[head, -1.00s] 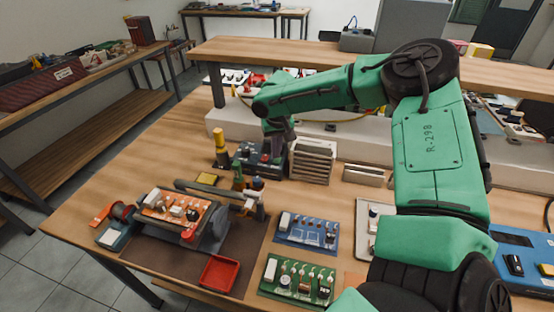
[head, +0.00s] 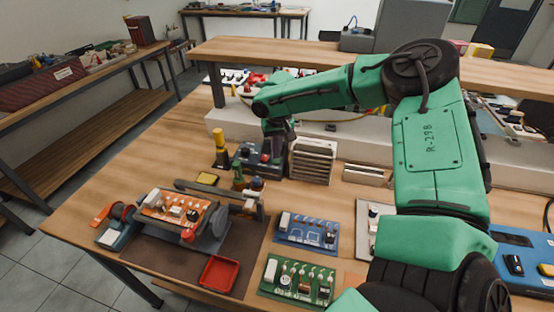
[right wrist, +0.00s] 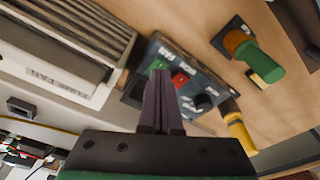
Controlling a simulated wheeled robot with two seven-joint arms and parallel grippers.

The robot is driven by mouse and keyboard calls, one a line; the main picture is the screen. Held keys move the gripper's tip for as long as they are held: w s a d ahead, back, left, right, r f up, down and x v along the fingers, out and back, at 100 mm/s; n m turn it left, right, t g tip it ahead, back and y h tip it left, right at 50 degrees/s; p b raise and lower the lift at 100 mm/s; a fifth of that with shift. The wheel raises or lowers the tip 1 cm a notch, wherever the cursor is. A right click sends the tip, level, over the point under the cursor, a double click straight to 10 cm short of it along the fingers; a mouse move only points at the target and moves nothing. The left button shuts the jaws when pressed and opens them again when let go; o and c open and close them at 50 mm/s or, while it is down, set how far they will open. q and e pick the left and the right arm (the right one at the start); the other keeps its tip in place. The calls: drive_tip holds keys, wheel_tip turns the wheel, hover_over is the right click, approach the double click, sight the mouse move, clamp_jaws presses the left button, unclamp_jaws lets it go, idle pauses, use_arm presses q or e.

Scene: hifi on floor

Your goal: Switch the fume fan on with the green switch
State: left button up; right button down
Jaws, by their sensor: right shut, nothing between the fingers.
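The dark switch box (head: 246,158) stands on the bench, left of the fume fan (head: 312,160), a pale slatted box. In the right wrist view the fume fan (right wrist: 55,85) shows its label, and the switch box (right wrist: 205,75) carries a green switch (right wrist: 158,65), a red switch (right wrist: 180,80) and dark knobs. My right gripper (head: 275,162) is shut and empty, pointing down at the box. In the right wrist view its fingertips (right wrist: 160,76) overlap the lower edge of the green switch; I cannot tell whether they touch it. My left gripper is not in view.
A yellow and black cylinder (head: 220,150) stands left of the box. A board holder with an orange circuit board (head: 172,208), a red tray (head: 219,273), a blue board (head: 307,232) and a green board (head: 297,279) lie in front. A raised shelf (head: 300,53) runs behind.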

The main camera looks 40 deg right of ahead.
sight(276, 161)
drive_tip(key=shift+f+b, duration=0.6)
drive_tip(key=shift+f, duration=0.25)
idle(0.3)
wheel_tip(276, 161, up, 7)
drive_tip(key=p, duration=0.6)
idle(0.4)
